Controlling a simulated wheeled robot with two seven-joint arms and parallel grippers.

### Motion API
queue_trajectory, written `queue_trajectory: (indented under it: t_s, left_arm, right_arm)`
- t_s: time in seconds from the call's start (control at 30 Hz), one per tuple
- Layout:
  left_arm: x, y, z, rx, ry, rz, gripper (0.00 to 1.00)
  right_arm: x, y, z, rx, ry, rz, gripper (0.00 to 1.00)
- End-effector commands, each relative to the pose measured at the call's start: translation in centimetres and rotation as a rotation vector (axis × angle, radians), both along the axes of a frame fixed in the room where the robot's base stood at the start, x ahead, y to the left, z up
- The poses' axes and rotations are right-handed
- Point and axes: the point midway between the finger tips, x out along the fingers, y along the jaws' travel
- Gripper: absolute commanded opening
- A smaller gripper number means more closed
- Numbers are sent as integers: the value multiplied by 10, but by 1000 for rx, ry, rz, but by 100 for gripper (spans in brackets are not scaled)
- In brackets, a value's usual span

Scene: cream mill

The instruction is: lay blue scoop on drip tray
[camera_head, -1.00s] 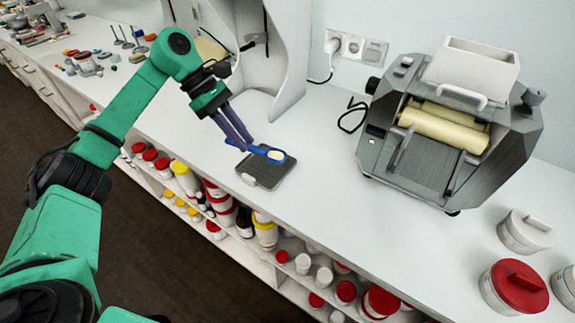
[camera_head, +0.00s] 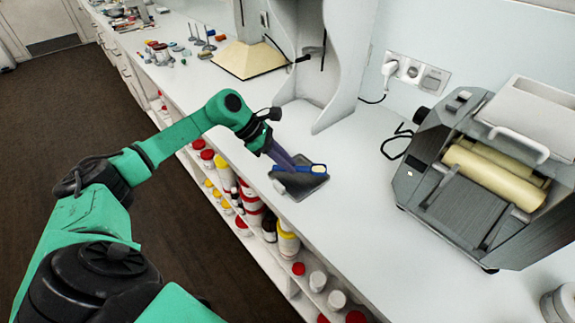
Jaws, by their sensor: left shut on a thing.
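The blue scoop (camera_head: 312,170) has a pale bowl and lies over the dark grey drip tray (camera_head: 300,188) on the white counter. My left gripper (camera_head: 290,166) reaches in from the left and is shut on the scoop's handle end. The scoop is low over the tray; I cannot tell whether it touches it. The gripper fingers and scoop cover the tray's far part. My right gripper is not in view.
A grey roller mill (camera_head: 485,185) with a white hopper stands on the right. A white upright stand (camera_head: 335,65) is behind the tray. Wall sockets (camera_head: 412,70) carry a cable. Jars (camera_head: 288,242) fill shelves below the counter edge. Bare counter (camera_head: 365,220) lies right of the tray.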

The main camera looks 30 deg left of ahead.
Motion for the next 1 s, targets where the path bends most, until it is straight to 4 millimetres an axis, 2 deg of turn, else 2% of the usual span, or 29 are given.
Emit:
queue_trajectory:
  t_s: [0.1, 0.27, 0.3, 0.37, 0.4, 0.77, 0.87, 1.0]
  left_arm:
    - [0, 0, -19, -1, 3, 1, 0]
    - [-1, 0, -24, 2, 3, -1, 0]
    - [-1, 0, -25, 3, 4, -2, 25]
    - [-1, 0, -25, 3, 4, -2, 48]
    - [-1, 0, -25, 3, 4, -2, 51]
    - [-2, 5, -19, 3, 0, 1, 51]
    - [-7, 15, -8, 5, -1, 0, 51]
    - [-17, 38, 21, 6, -3, 2, 51]
  right_arm:
    - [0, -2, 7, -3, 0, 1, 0]
    - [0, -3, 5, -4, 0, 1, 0]
    - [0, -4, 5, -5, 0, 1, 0]
    - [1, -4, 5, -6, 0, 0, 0]
    - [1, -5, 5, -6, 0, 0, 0]
    - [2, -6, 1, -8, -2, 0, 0]
    - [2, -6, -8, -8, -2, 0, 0]
    - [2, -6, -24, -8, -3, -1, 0]
